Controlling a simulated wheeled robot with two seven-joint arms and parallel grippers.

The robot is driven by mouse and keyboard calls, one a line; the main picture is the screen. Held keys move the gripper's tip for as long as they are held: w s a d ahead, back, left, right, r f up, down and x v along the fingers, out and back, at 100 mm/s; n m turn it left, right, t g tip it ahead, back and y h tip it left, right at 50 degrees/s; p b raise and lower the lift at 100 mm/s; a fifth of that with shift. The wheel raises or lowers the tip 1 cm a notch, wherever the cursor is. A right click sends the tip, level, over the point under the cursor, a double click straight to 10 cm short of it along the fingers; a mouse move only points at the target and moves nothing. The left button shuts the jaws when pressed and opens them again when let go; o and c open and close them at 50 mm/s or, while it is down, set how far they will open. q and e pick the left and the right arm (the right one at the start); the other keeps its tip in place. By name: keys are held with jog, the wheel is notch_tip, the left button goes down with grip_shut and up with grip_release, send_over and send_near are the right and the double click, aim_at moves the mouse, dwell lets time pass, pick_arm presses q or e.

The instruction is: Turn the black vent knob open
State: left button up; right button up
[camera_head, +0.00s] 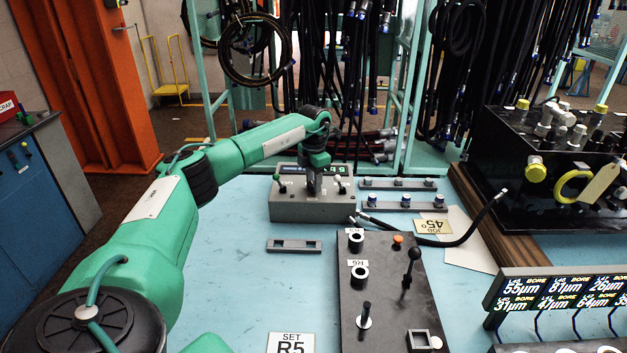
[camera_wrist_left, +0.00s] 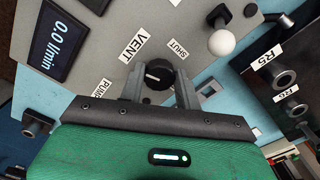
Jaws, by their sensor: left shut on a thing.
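The black vent knob (camera_wrist_left: 158,74) sits on the grey test box, beside a VENT label (camera_wrist_left: 134,44) and a SHUT label (camera_wrist_left: 178,47). A white line shows on its face. My left gripper (camera_wrist_left: 161,82) is shut on the knob, one finger on each side. In the head view the left gripper (camera_head: 314,186) points down at the grey box (camera_head: 296,209); the knob is hidden there. My right gripper is not in view.
A display (camera_wrist_left: 62,38) reads 0.0 l/min. A white-tipped lever (camera_wrist_left: 221,42) stands close to the knob. A dark panel (camera_head: 385,290) with a black lever and ports lies nearer on the blue table. A black hose (camera_head: 440,241) lies behind it.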

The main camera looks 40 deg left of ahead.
pick_arm(q)
jog(key=shift+m, duration=1.6)
jog(key=shift+r, duration=0.1)
jog(key=o, duration=1)
jog(key=shift+c, duration=0.2)
notch_tip(320, 180, up, 14)
jog(key=b, duration=0.2)
jog(key=shift+b, duration=0.35)
jog(key=shift+f, duration=0.3)
